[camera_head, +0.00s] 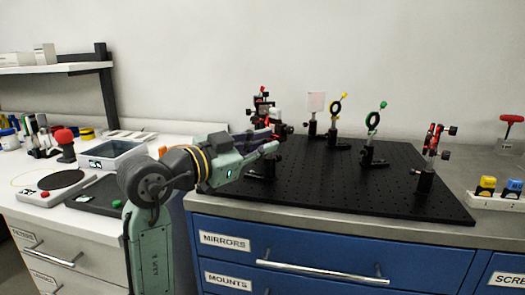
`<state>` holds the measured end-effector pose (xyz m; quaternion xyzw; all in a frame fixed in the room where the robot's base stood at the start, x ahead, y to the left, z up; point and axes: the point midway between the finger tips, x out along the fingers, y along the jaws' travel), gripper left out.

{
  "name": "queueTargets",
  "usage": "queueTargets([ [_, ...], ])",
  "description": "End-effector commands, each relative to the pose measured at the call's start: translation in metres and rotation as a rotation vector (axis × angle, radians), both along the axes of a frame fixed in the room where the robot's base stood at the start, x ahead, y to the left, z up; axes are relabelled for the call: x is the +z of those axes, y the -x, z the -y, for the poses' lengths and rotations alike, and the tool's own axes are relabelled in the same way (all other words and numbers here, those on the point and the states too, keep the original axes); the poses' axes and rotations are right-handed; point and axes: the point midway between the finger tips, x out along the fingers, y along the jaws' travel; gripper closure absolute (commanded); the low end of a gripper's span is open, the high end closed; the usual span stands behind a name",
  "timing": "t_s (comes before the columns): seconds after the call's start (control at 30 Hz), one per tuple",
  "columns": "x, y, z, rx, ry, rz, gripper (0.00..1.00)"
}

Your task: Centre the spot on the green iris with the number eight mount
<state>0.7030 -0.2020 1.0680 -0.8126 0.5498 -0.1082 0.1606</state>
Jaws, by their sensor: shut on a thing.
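My gripper (274,141) is at the left side of the black breadboard (325,194), its fingers reaching right. It is shut on part of a dark mount (262,168) with red parts, which the fingers partly cover. I cannot read a number on any mount. The green iris (373,119) stands upright on a black post right of the breadboard's middle, apart from my gripper. I cannot make out a spot on it. A pale square card (316,101) stands at the back.
A yellow iris (336,106) stands between the card and the green iris. A red and black mount (432,141) stands at the right. Yellow and blue blocks (487,186) sit in a white holder. The breadboard's front middle is clear.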

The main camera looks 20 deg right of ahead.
Motion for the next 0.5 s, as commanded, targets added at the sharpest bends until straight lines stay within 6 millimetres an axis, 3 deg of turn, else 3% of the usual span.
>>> queueTargets([
  [0.5,-0.0011,0.0000,-0.0007,0.003,-0.118,0.301,1.00],
])
